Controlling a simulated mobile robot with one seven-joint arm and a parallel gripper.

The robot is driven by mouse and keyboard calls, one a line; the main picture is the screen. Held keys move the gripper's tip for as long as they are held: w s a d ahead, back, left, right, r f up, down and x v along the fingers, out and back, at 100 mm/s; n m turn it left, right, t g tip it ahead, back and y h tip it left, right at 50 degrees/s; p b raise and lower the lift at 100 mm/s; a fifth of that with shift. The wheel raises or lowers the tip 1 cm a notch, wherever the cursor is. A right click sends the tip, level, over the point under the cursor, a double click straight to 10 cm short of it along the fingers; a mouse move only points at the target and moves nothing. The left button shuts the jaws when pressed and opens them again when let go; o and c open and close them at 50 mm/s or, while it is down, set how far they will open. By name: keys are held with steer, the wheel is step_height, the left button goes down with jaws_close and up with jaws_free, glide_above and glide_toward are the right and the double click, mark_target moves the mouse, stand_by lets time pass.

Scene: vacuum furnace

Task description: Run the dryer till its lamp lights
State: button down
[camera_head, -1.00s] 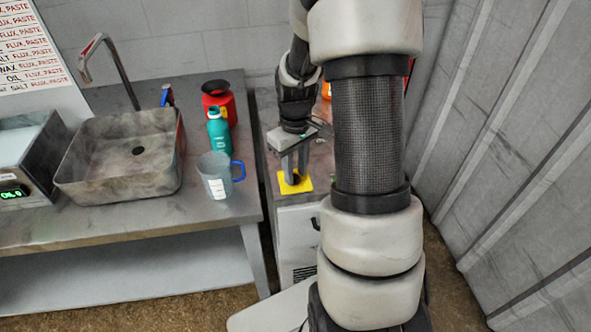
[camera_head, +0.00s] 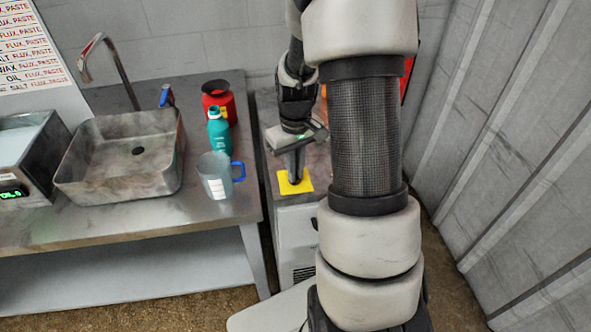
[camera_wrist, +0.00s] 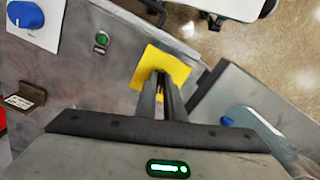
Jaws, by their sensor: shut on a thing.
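The grey cabinet, likely the dryer (camera_head: 298,222), stands right of the sink bench, and its top carries a yellow plate (camera_head: 304,186). My gripper (camera_head: 294,178) points down at this plate. In the wrist view my gripper (camera_wrist: 162,78) has its two fingers close together over the yellow plate (camera_wrist: 176,66), shut on a small dark part there that the fingers mostly hide. A small round green lamp or button (camera_wrist: 101,39) sits on the grey top beside the plate; I cannot tell whether it is lit.
A blue knob (camera_wrist: 22,17) on a white plate and a brown block with a label (camera_wrist: 25,97) are on the same top. Left, the bench holds a sink (camera_head: 120,170), a clear jug (camera_head: 215,178), a teal bottle (camera_head: 218,135) and a red container (camera_head: 220,98). A ribbed wall (camera_head: 500,150) stands right.

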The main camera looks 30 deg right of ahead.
steer(key=m, duration=0.5)
steer(key=shift+a+m, duration=0.1)
steer(key=shift+m, duration=0.2)
steer(key=shift+w+m+p, duration=0.1)
steer(key=shift+m+p, duration=0.3)
steer(key=shift+m, duration=1.8)
steer(key=c, duration=1.9)
jaws_free()
steer(key=shift+o, duration=0.2)
steer(key=shift+r, duration=0.15)
step_height(320, 180, up, 17)
steer(key=p, duration=0.1)
steer(key=shift+p, duration=0.4)
steer(key=shift+r, duration=0.1)
